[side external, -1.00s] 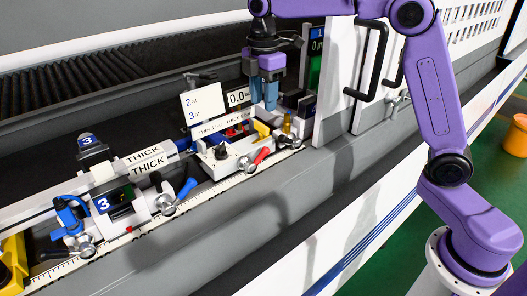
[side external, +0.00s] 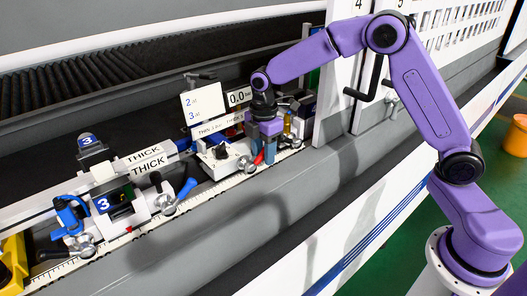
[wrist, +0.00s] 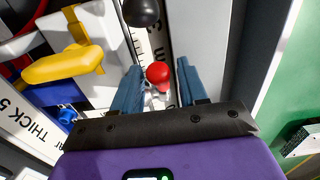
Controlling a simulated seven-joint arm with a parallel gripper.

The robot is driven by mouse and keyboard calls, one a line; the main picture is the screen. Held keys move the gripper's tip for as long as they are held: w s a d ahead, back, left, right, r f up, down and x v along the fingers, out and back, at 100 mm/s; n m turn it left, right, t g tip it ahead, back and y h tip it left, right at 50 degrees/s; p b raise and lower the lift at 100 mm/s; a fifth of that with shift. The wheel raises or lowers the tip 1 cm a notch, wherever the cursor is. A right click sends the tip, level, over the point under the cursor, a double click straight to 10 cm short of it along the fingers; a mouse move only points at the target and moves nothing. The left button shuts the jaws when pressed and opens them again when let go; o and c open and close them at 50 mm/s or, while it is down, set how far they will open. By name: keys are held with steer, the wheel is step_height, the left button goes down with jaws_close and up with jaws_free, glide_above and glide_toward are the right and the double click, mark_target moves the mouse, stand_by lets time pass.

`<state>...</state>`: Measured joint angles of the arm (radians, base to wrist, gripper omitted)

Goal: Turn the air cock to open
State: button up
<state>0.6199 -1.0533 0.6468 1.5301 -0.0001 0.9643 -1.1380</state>
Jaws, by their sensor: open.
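My gripper (side external: 264,154) is low over the small white unit on the rail, pointing down. In the wrist view my gripper (wrist: 159,66) is open, its two blue fingers on either side of a red knob (wrist: 157,74). A gap shows between the knob and each finger. In the side view a bit of the red handle (side external: 259,159) shows beside the fingers. A yellow lever (wrist: 62,66) lies left of the fingers in the wrist view; in the side view my gripper seems to hide it. No label tells me which of these is the air cock.
A black ball knob (wrist: 141,12) lies just beyond the fingertips. A white unit with a blue lever (side external: 187,188) stands to the left on the rail. A white sign (side external: 203,104) and a display (side external: 239,97) stand behind. The grey front (side external: 240,220) is clear.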

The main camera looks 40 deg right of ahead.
steer(key=shift+f, duration=0.2)
steer(key=shift+c, duration=0.3)
jaws_close()
